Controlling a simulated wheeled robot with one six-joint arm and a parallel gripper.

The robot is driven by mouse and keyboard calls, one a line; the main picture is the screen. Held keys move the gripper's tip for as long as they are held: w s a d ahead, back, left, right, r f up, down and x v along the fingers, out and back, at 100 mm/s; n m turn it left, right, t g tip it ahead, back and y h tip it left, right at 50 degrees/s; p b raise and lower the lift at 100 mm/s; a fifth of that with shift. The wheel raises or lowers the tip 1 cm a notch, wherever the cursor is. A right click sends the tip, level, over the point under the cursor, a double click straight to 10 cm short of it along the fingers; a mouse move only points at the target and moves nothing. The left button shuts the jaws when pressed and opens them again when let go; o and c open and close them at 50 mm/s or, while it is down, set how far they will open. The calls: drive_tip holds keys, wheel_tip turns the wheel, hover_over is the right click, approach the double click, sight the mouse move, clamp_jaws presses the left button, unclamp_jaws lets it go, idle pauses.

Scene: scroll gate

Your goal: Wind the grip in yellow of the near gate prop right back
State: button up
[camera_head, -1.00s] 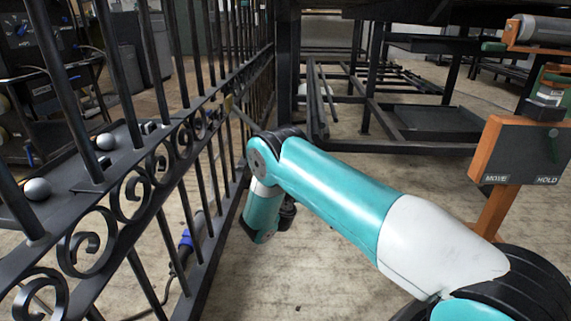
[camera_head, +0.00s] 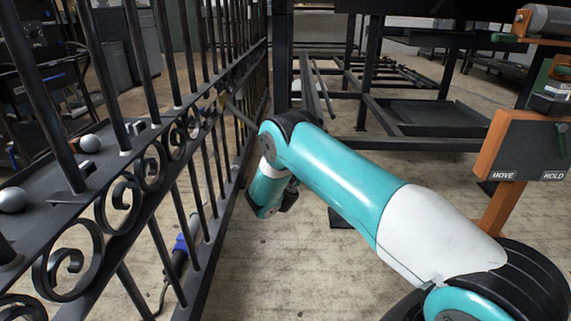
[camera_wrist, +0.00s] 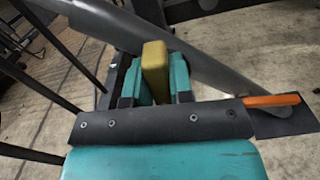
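The yellow grip (camera_wrist: 155,58) is an upright block in the middle of the wrist view. My gripper (camera_wrist: 157,78) has one teal finger on each side of it, and both appear to press against its sides. A grey bar (camera_wrist: 205,68) runs diagonally behind the grip in the wrist view; I cannot tell how the two join.
A MOVE/HOLD board (camera_head: 525,145) on an orange post stands at the right. Black racks (camera_head: 430,118) stand behind. Grey balls (camera_head: 90,143) sit on a ledge by the gate. A blue-ended cable (camera_head: 181,245) lies past the bars. Floor between gate and arm is clear.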

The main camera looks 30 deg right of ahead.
clamp_jaws()
drive_tip(key=shift+m, duration=0.3)
drive_tip(key=m+p, duration=0.2)
drive_tip(key=m, duration=0.1)
drive_tip(key=shift+s+d+m, duration=0.15)
drive_tip(key=shift+m, duration=0.15)
drive_tip(key=m, duration=0.1)
drive_tip(key=m+p, duration=0.1)
drive_tip(key=m, duration=0.3)
drive_tip(key=shift+s+d+f+p, duration=0.1)
drive_tip(key=shift+d+f+p, duration=0.1)
drive_tip(key=shift+f+p, duration=0.15)
drive_tip(key=shift+s+f+m+p, duration=0.15)
drive_tip(key=shift+m+p, duration=0.25)
drive_tip(key=shift+m, duration=1.15)
drive_tip(key=shift+w+f+m+p, duration=0.1)
drive_tip(key=shift+f+m+p, duration=0.2)
drive_tip(key=shift+m, duration=1.3)
drive_tip(key=shift+s+f+m+p, duration=0.1)
drive_tip(key=shift+m+p, duration=0.35)
drive_tip(key=shift+m, duration=1.1)
